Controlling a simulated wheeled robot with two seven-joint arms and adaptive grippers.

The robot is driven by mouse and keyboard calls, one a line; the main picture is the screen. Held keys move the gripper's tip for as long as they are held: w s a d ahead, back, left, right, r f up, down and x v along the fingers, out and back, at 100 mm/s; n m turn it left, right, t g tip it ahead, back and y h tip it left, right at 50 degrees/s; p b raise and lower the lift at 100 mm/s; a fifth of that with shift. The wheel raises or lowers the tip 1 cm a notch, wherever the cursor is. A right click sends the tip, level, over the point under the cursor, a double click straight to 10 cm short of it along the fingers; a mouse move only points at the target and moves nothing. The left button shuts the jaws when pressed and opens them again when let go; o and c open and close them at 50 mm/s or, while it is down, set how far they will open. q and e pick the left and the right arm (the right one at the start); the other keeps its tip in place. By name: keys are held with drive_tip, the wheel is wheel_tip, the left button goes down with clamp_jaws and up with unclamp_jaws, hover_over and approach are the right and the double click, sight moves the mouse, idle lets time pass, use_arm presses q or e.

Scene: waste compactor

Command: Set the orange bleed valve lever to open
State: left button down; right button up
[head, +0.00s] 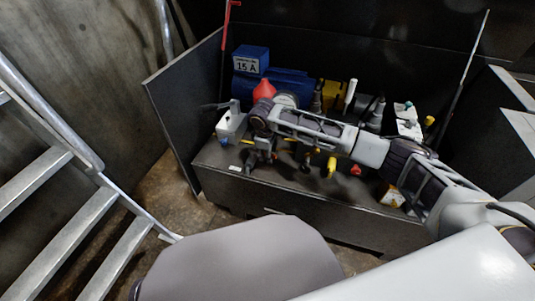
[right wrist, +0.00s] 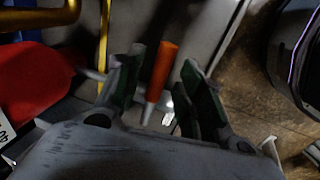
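The orange lever (right wrist: 164,68), with a pale metal stem at its lower end, shows in the right wrist view. It appears in line with the gap between the two fingers of my right gripper (right wrist: 161,58). The fingers are apart, with a visible gap on each side of the lever, so the gripper is open. In the head view my right gripper (head: 262,154) points down over the left front part of the dark bench. There the gripper and wrist hide the orange lever, or it is too small to tell. My left gripper is not in view.
The bench (head: 318,204) carries a blue box marked 15 A (head: 250,60), a red rounded part (head: 263,89), a white box (head: 231,124) and a yellow handle (head: 331,166). Metal stairs (head: 75,230) stand at the left. A dark panel (head: 185,105) edges the bench.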

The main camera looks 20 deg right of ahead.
drive_tip(key=shift+c, duration=0.4)
clamp_jaws()
